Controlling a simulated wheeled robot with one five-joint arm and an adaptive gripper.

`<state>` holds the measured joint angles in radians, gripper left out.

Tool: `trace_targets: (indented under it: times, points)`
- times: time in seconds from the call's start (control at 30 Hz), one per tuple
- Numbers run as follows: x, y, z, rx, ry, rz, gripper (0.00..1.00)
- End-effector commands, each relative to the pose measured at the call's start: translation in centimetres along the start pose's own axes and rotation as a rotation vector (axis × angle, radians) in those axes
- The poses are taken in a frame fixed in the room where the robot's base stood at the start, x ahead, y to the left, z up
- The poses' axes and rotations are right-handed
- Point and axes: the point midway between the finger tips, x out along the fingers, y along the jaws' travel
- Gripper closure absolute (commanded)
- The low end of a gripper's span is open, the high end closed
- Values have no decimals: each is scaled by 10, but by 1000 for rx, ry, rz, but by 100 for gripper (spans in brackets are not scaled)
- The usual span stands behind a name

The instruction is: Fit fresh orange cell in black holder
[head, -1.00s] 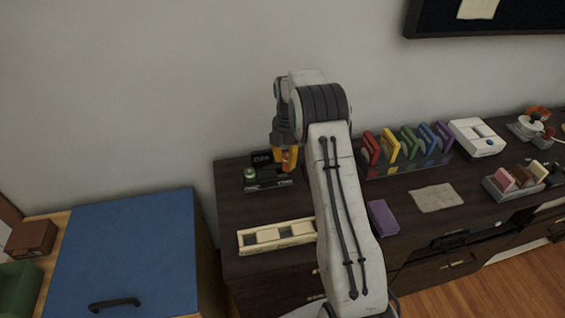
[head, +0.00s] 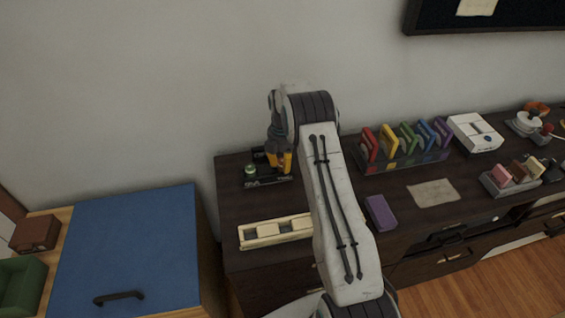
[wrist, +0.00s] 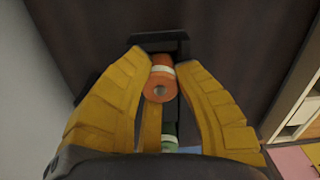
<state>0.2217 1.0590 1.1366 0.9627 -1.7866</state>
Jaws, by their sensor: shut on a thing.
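My gripper (head: 281,162) is low at the right part of the black holder (head: 262,183), at the back left of the dark cabinet top. In the wrist view its yellow fingers (wrist: 160,88) are shut on an orange cell (wrist: 159,87) with a pale band, its round end towards the camera. The black holder also shows beyond the cell in the wrist view (wrist: 158,38). A green cell (head: 251,170) stands in the holder's left part and partly shows in the wrist view (wrist: 169,139). I cannot tell whether the orange cell is seated; the fingers hide it in the head view.
A cream tray (head: 262,236) with dark square openings lies in front of the holder. A purple block (head: 380,212), a beige cloth (head: 434,193) and a rack of coloured pieces (head: 402,160) are to the right. The wall (head: 130,90) is close behind.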

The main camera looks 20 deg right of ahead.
Motion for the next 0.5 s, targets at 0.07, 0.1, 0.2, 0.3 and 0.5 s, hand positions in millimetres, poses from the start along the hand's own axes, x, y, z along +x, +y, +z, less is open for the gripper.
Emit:
trace_targets:
  times: [0.07,0.1,0.2,0.3,0.5]
  points:
    - [0,0,0,0,0,0,100]
    - [0,0,0,0,0,0,100]
    - [3,0,0,0,0,0,100]
    - [3,0,0,0,0,0,65]
    - [3,0,0,0,0,-1,52]
